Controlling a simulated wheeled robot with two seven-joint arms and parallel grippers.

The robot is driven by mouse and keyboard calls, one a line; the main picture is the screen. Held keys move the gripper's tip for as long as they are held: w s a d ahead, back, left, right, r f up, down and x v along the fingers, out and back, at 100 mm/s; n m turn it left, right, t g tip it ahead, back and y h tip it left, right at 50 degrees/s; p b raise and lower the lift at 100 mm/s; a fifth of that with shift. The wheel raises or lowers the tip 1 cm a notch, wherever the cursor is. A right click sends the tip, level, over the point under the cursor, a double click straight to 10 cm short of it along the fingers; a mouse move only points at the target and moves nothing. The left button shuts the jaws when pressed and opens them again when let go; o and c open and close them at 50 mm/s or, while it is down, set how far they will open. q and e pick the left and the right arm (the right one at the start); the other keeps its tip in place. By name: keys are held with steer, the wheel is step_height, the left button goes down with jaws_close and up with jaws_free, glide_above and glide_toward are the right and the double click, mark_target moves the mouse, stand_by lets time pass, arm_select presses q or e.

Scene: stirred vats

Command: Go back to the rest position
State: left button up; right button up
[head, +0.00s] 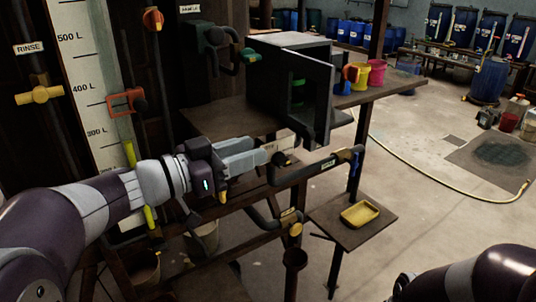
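My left arm comes in from the left and reaches across the front of the vats. Its gripper (264,152) points right, with its pale grey fingers close together in this view. The fingertips are near a dark knob and a dark horizontal handle bar (318,168); I cannot tell whether they touch it. Whether the fingers are parted is not clear from this angle. Of my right arm only a rounded link shows at the bottom right corner; its gripper is out of the picture.
A dark open-doored box (290,85) stands on a wooden bench behind my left gripper. Pink (377,73) and yellow pots stand to its right. A yellow tray (360,215) sits on a small low shelf (338,238). A yellow hose (440,185) crosses the open floor at right.

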arm_select(q)
steer(key=w+a+f+n+t+y+b, duration=0.25)
steer(key=f+n+y, duration=0.2)
steer(key=f, duration=0.35)
steer(key=w+a+f+n+t+y+b, duration=0.1)
steer(key=w+a+f+n+y+b, duration=0.3)
steer(key=f, duration=0.3)
steer(key=s+a+f+n+g+y+b, duration=0.1)
steer(key=s+a+f+g+y, duration=0.15)
steer(key=f, duration=0.55)
steer(key=s+a+f+g+y+b, duration=0.2)
steer(key=s+f+g+y, duration=0.15)
steer(key=f, duration=0.45)
steer(key=s+d+f+g+b, duration=0.2)
steer(key=s+f+g, duration=0.5)
steer(key=s+f, duration=0.5)
steer(key=s+n, duration=0.1)
steer(key=s, duration=0.3)
steer(key=shift+s+f, duration=0.15)
